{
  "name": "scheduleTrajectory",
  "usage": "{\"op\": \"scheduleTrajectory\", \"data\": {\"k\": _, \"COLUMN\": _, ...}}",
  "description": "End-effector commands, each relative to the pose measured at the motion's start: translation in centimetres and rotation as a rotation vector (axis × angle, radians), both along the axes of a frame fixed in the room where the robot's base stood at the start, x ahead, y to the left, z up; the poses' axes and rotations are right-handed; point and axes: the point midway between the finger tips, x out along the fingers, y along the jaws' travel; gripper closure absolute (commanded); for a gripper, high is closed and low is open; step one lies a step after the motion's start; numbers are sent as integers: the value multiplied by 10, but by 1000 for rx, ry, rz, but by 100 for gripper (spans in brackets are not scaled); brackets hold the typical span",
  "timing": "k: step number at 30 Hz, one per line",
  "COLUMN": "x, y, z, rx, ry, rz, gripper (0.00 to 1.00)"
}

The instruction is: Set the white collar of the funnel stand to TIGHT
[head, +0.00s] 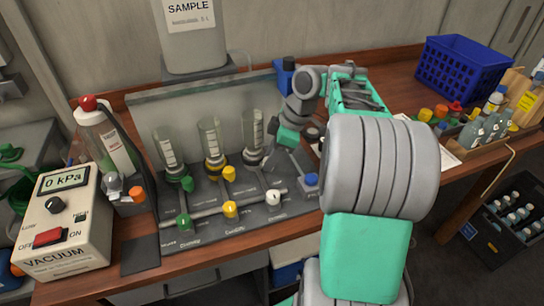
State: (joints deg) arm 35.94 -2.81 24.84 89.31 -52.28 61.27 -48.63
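The funnel stand (225,228) is a dark base on the bench with three clear graduated funnels. The right funnel (251,128) has a pale collar (251,158) low on it, with a white tap knob (273,197) in front. The middle funnel (210,138) has a yellow collar (215,163); the left funnel (168,150) has a dark one. The collar's setting marks are not readable.
A vacuum unit (62,226) reading 0 kPa stands at the left, near a clear bottle with a red cap (105,140). A sample tank (190,40) rises behind the stand. A blue basket (460,68) and a wooden rack of bottles (487,132) are at the right.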

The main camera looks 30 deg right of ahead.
Motion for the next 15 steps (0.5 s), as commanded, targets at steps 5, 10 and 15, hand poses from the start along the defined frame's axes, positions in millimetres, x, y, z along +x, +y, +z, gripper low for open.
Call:
{"op": "scheduleTrajectory", "data": {"k": 5, "x": 0, "y": -1, "z": 0, "rx": 0, "ry": 0, "rz": -3, "gripper": 56}}
{"op": "scheduleTrajectory", "data": {"k": 10, "x": 0, "y": -1, "z": 0, "rx": 0, "ry": 0, "rz": -4, "gripper": 52}}
{"op": "scheduleTrajectory", "data": {"k": 15, "x": 0, "y": -3, "z": 5, "rx": -1, "ry": -2, "rz": -6, "gripper": 52}}
